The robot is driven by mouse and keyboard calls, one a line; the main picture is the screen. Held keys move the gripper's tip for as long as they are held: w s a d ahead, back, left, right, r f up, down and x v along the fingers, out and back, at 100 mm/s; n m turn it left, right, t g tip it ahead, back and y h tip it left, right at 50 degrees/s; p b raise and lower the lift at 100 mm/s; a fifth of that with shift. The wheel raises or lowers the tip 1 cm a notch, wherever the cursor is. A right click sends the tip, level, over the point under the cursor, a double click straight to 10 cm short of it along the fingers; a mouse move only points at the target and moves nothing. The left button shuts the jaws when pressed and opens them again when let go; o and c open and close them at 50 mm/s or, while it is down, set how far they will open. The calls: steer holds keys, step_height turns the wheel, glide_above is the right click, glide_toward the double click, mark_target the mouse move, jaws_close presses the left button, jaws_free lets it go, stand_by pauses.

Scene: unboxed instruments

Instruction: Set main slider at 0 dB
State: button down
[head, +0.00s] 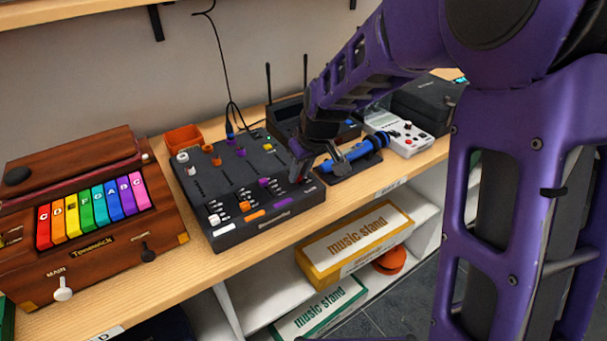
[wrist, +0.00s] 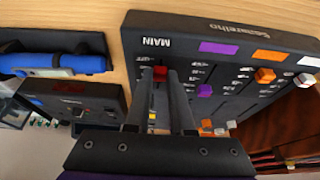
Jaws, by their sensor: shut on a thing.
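The black mixer (head: 236,175) lies on the wooden shelf in the head view; its front part (wrist: 222,34) shows upside down in the wrist view. The red main slider knob (wrist: 160,72) sits near the "MAIN" label, toward the front end of its track. My gripper (wrist: 160,78) is shut on this knob, with one finger on each side. In the head view my gripper (head: 300,168) reaches down onto the mixer's right front corner and largely hides the knob. The scale beside the main track is mostly covered by the fingers, so I cannot read the 0 dB mark.
Purple, orange (wrist: 265,75) and white (wrist: 304,80) slider knobs stand beside the main one. A blue cylindrical device (head: 354,156) lies right of the mixer. A wooden Tonewick keyboard box (head: 110,250) stands to the left. An orange bin (head: 183,138) is behind.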

mark_target(289, 173)
steer(key=shift+w+a, duration=0.45)
steer(key=shift+w, duration=0.2)
steer(key=shift+w+a, duration=0.4)
steer(key=shift+w, duration=0.25)
steer(key=c, duration=0.8)
jaws_free()
steer(key=shift+o, duration=0.2)
steer(key=shift+r, duration=0.1)
steer(key=p+v, duration=0.1)
steer(key=v, duration=1.6)
steer(key=shift+s+d+p, duration=0.15)
steer(key=shift+s+p, duration=0.05)
steer(key=shift+p, duration=0.1)
